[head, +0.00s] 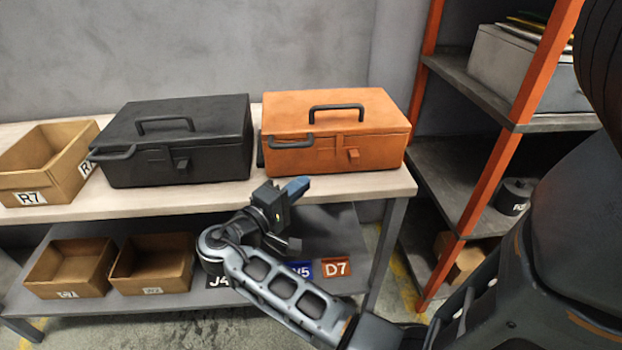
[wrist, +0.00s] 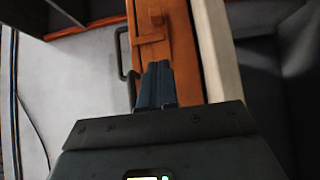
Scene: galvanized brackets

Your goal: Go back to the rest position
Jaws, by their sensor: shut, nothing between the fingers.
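My gripper (head: 298,186) is in front of the table edge in the head view, just below the front of the orange toolbox. Its blue fingers (wrist: 155,82) are together and empty in the wrist view. My arm reaches up from the lower right. The orange toolbox (head: 285,112) stands closed on the tabletop, with a black handle on its lid. Its orange side also shows beyond the fingers in the wrist view (wrist: 180,55). I cannot tell whether the fingers touch it.
A closed black toolbox (head: 215,118) and a cardboard bin labelled R7 (head: 75,165) share the table (head: 235,203). The lower shelf (head: 205,302) holds two cardboard bins and several label plates, partly behind my arm. An orange-post rack (head: 490,185) stands at the right.

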